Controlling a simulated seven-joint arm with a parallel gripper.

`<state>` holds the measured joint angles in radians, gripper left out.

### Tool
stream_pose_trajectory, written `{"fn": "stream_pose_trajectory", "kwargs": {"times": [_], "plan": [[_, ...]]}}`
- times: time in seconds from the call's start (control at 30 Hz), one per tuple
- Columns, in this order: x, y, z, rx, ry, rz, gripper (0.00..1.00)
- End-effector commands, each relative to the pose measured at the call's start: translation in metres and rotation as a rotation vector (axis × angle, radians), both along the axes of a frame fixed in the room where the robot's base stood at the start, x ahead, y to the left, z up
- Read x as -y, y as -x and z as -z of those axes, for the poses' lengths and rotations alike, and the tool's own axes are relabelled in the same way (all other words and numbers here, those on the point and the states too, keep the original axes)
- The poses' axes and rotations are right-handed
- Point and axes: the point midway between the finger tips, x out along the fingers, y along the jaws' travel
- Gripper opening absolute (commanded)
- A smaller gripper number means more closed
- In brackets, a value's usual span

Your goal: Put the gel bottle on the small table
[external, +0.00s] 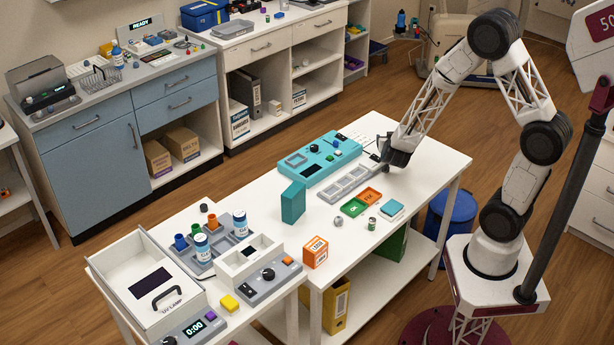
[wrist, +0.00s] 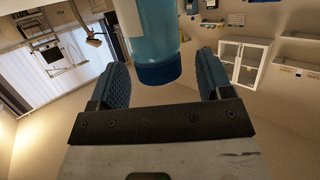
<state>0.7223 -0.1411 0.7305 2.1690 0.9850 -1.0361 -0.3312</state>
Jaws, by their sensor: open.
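In the wrist view a blue bottle (wrist: 148,35) with a darker blue cap and a pale label is between and beyond the two fingers of my gripper (wrist: 163,70). Its cap points toward the palm, and gaps show on both sides. The fingers are apart. In the external view my gripper (external: 392,156) is low over the right back part of the white table (external: 430,160); I cannot make out a bottle there. A small blue bottle (external: 401,20) stands in the background; I cannot tell whether it is the same one. Which surface is the small table is unclear.
A teal device (external: 322,160), grey tray (external: 350,184), teal block (external: 293,203) and orange box (external: 315,252) occupy the white table. Bottles with white labels and a white open box (external: 135,262) stand at the front left. The white table's right end is mostly clear.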

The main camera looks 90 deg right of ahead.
Motion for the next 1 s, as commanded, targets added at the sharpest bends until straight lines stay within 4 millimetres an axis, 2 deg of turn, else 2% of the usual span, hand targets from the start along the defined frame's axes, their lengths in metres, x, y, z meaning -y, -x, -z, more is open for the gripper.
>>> {"fn": "stream_pose_trajectory", "kwargs": {"times": [0.2,0.77,1.0], "plan": [[0.0109,0.0005,0.0044,-0.002,-0.002,-0.001,0.72],[0.0114,0.0004,0.0042,-0.001,-0.001,0.000,0.72],[0.0114,0.0004,0.0041,-0.001,-0.001,0.000,0.36]]}}
